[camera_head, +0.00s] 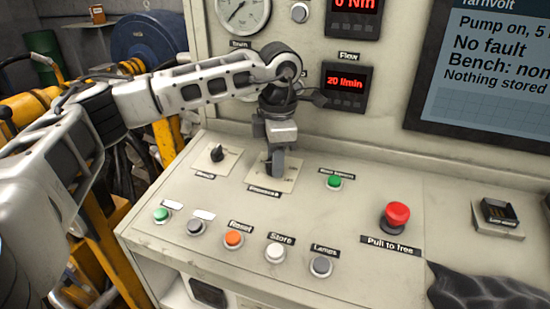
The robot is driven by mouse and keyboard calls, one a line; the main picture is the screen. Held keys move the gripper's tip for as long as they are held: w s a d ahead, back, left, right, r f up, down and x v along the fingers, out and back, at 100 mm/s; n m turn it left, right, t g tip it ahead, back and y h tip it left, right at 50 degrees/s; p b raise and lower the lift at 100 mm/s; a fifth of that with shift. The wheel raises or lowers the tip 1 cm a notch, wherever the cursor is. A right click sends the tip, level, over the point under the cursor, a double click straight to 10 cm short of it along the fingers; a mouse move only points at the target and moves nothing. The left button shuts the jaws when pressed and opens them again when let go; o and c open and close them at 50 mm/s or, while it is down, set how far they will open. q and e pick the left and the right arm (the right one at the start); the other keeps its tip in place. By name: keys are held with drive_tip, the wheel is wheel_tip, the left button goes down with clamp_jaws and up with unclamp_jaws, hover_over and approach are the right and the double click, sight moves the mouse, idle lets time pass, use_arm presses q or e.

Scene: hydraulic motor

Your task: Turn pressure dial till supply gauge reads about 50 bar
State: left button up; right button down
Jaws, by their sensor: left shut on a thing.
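My left arm reaches in from the left, and its gripper (277,158) points down at the pressure dial on the sloped console. The gripper is shut on the dial, whose knob is mostly hidden by the fingers. The dial's pale square plate (288,183) shows around them, with a label below that seems to read "Pressure". A round white gauge (243,12) is cut off by the top edge. The small label under it seems to read "Drain". My left wrist covers the panel below that gauge. I cannot make out a supply gauge. My right gripper is out of view.
A smaller black knob (217,153) is just left of the dial. Several buttons line the console front; a red mushroom button (396,214) is at right. The flow display (346,89) reads 20 l/min. The screen (485,75) says "No fault". Dark cloth (485,292) lies lower right.

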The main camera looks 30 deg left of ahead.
use_arm(q)
drive_tip(key=m+b, duration=0.1)
drive_tip(key=m, duration=0.2)
drive_tip(key=shift+d+m, duration=0.1)
drive_tip(key=shift+m, duration=0.2)
drive_tip(key=m, duration=0.3)
drive_tip(key=shift+m+t+y+b, duration=0.3)
drive_tip(key=shift+y+b, duration=0.05)
drive_tip(key=shift+y, duration=0.05)
drive_tip(key=m, duration=0.3)
drive_tip(key=shift+s+m+b, duration=0.1)
drive_tip(key=shift+m+b, duration=0.3)
drive_tip(key=m, duration=0.3)
drive_tip(key=shift+s+t+b, duration=0.1)
drive_tip(key=shift+t+b, duration=0.2)
drive_tip(key=shift+m, duration=0.6)
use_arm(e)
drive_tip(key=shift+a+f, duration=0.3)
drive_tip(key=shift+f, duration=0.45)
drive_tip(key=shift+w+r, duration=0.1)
use_arm(q)
drive_tip(key=o, duration=1)
drive_tip(key=shift+c, duration=0.2)
drive_tip(key=shift+d, duration=0.1)
